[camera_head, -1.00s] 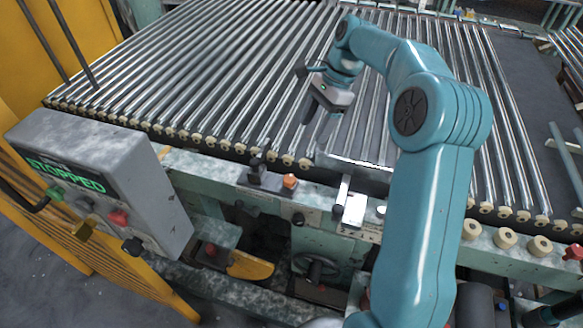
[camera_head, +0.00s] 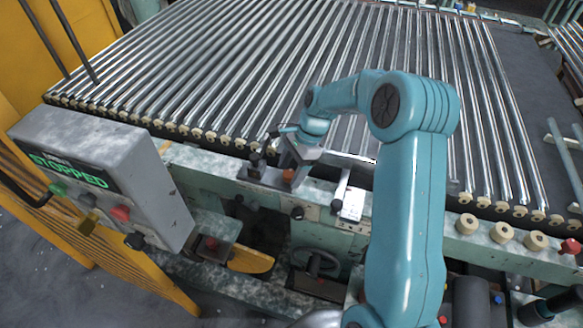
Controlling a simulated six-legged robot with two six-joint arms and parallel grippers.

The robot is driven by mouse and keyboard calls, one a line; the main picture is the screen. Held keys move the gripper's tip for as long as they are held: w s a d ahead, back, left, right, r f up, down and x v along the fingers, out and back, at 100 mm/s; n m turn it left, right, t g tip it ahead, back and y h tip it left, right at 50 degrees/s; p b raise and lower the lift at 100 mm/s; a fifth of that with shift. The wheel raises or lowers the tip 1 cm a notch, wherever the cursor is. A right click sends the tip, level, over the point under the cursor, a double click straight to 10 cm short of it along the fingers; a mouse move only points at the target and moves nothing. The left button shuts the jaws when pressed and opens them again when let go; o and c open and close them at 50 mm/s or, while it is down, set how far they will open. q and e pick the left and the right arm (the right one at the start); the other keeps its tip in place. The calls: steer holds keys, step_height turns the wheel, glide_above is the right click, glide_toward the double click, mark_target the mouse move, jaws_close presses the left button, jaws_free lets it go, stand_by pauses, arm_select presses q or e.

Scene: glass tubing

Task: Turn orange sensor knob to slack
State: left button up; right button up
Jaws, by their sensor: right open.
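The orange sensor knob (camera_head: 288,175) sits on a dark bracket (camera_head: 262,177) on the machine's front rail. My right gripper (camera_head: 287,168) has its fingers down at the knob and partly covers it. Its jaws are open. I cannot tell whether a finger touches the knob. My left gripper is not in the picture.
Glass tubes (camera_head: 230,75) lie side by side on the bed behind the rail. A grey control box (camera_head: 100,170) reading STOPPED stands at the left. A white plate (camera_head: 352,204) and a black knob (camera_head: 297,213) are close to the orange knob. A handwheel (camera_head: 316,262) is below.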

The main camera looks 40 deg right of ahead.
steer(key=shift+a+r, duration=0.1)
steer(key=shift+s, duration=0.1)
steer(key=c, duration=1)
steer(key=shift+c, duration=0.2)
